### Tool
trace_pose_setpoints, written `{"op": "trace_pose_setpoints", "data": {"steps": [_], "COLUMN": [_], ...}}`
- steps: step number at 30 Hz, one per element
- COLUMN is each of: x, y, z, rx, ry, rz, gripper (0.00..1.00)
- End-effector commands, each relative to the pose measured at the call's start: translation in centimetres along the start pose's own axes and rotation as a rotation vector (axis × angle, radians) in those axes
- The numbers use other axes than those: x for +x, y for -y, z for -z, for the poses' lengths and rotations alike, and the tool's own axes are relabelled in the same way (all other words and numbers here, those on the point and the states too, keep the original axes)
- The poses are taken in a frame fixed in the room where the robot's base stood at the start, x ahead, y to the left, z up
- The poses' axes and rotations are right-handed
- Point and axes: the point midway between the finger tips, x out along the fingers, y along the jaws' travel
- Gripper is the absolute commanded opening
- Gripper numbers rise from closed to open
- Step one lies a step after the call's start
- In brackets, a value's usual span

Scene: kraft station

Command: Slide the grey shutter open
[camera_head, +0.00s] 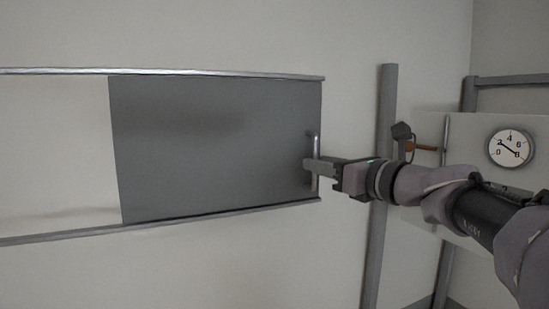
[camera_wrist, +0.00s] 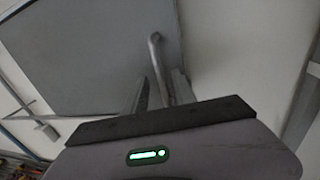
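The grey shutter (camera_head: 215,148) is a flat panel between two metal rails, at the right end of the rails. It also fills the upper left of the wrist view (camera_wrist: 95,50). Its upright bar handle (camera_head: 316,146) is at the panel's right edge. The handle also shows in the wrist view (camera_wrist: 154,52). My gripper (camera_head: 310,163) is at the handle, reaching in from the right. In the wrist view my gripper's fingers (camera_wrist: 163,84) stand either side of the bar, with a small gap visible on its left. Contact at the fingertips is hard to see.
The upper rail (camera_head: 55,71) and lower rail (camera_head: 60,236) run left past the panel, with bare pale wall between them. A grey post (camera_head: 377,230) stands right of the shutter. Behind my arm is a pale board with a round dial (camera_head: 511,148) and a small lever (camera_head: 425,147).

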Motion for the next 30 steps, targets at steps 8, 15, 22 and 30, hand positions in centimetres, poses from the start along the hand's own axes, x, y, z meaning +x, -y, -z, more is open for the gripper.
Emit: {"op": "trace_pose_setpoints", "data": {"steps": [8, 15, 22, 30], "x": [0.79, 0.76, 0.75, 0.75], "y": [-0.02, -0.02, -0.02, -0.01], "z": [0.04, 0.04, 0.04, 0.05], "rx": [0.0, 0.0, -0.001, -0.001], "ry": [0.0, 0.0, 0.0, -0.001], "rz": [0.0, 0.0, 0.0, 0.0], "gripper": [0.33, 0.0, 0.0, 0.0]}}
